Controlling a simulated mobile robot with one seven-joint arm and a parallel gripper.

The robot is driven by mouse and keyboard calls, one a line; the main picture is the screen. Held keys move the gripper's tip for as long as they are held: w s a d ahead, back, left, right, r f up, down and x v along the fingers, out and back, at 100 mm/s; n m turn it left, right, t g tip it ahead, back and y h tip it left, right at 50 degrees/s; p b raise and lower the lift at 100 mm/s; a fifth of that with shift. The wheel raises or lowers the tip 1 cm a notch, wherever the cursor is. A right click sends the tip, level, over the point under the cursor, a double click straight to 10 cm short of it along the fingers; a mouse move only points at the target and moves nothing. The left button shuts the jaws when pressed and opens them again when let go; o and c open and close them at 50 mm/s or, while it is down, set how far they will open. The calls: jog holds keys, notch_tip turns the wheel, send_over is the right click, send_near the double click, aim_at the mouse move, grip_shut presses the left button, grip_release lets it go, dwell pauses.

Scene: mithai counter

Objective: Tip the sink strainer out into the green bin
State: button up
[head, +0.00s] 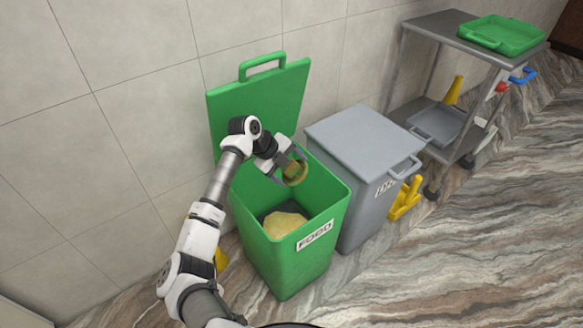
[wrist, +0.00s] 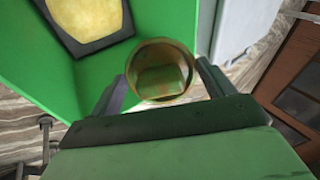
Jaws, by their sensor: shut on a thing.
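The sink strainer (head: 295,174) is a small round, brownish-gold cup. My gripper (head: 286,164) is shut on it, above the open mouth of the green bin (head: 290,257). The strainer appears tilted on its side in the head view. In the wrist view, the strainer (wrist: 140,68) sits between the two fingers and shows as a round rim with a greenish patch inside. I cannot tell whether that patch is contents or the strainer's own floor. The bin bears a FOOD label and holds yellowish waste (head: 285,222) in a dark liner.
The bin's green lid (head: 262,100) stands open against the tiled wall. A grey lidded bin (head: 365,143) stands close on the right. Beyond it are a yellow pedal or stand (head: 405,200) and a metal trolley (head: 440,37) with a green tray (head: 503,34). The floor at front right is clear.

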aim_at(290, 163)
jog(key=shift+d+r+y+p, duration=0.1)
jog(key=shift+r+y+p, duration=0.3)
jog(key=shift+r+y, duration=0.5)
jog(key=y+p, duration=0.1)
jog(key=r+y+p, duration=0.1)
jog(key=y+p, duration=0.1)
jog(key=shift+r+g, duration=0.15)
jog(key=shift+g, duration=0.15)
jog(key=shift+r+y+p, duration=0.3)
jog(key=shift+y+p, duration=0.65)
jog(key=shift+y, duration=0.05)
jog(key=shift+f, duration=0.1)
